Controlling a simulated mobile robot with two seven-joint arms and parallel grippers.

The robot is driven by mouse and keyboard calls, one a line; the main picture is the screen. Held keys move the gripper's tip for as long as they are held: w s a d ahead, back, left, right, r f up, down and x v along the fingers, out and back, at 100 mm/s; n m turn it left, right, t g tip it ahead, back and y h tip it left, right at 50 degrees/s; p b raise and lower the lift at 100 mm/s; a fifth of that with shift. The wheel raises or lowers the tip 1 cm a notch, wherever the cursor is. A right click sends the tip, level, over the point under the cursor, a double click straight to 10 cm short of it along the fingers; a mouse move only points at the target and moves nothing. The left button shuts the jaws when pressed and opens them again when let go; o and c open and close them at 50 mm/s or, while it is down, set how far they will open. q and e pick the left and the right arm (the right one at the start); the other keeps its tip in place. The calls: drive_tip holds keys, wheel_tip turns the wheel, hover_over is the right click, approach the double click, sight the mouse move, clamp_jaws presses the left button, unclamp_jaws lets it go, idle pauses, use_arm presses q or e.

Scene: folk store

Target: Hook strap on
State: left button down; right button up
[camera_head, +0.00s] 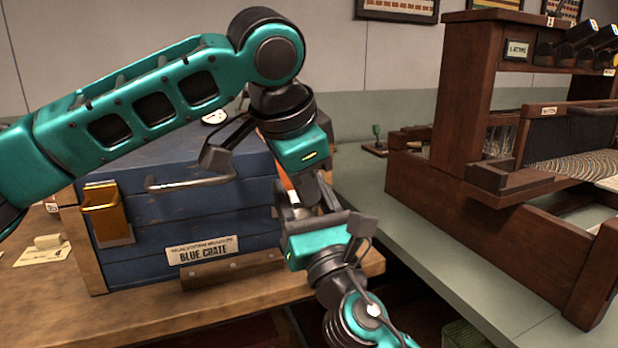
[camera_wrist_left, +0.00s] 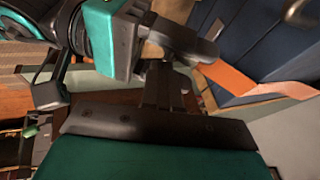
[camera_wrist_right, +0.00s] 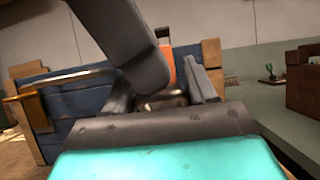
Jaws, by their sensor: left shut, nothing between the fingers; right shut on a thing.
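The blue crate (camera_head: 160,210) stands on the wooden table with its name plate facing me. An orange strap (camera_wrist_left: 245,82) runs along its right end; in the head view only a small piece (camera_head: 289,184) shows between the arms. My right gripper (camera_wrist_right: 166,96) is shut on a dark metallic piece (camera_wrist_right: 163,102) at the lower end of the orange strap (camera_wrist_right: 167,62). My left gripper (camera_wrist_left: 166,88) is shut and empty, close above the right gripper, beside the crate's right end. The two grippers largely hide the strap's lower end and any contact there.
A metal handle (camera_head: 192,183) sticks out of the crate's front, and a brass holder (camera_head: 106,214) is at its left corner. A wooden loom (camera_head: 465,90) stands on the grey-green counter (camera_head: 385,205) at right. A dark gap separates table and counter.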

drive_tip(key=shift+s+a+f, duration=0.1)
drive_tip(key=shift+a+f, duration=0.1)
drive_tip(key=shift+f, duration=0.05)
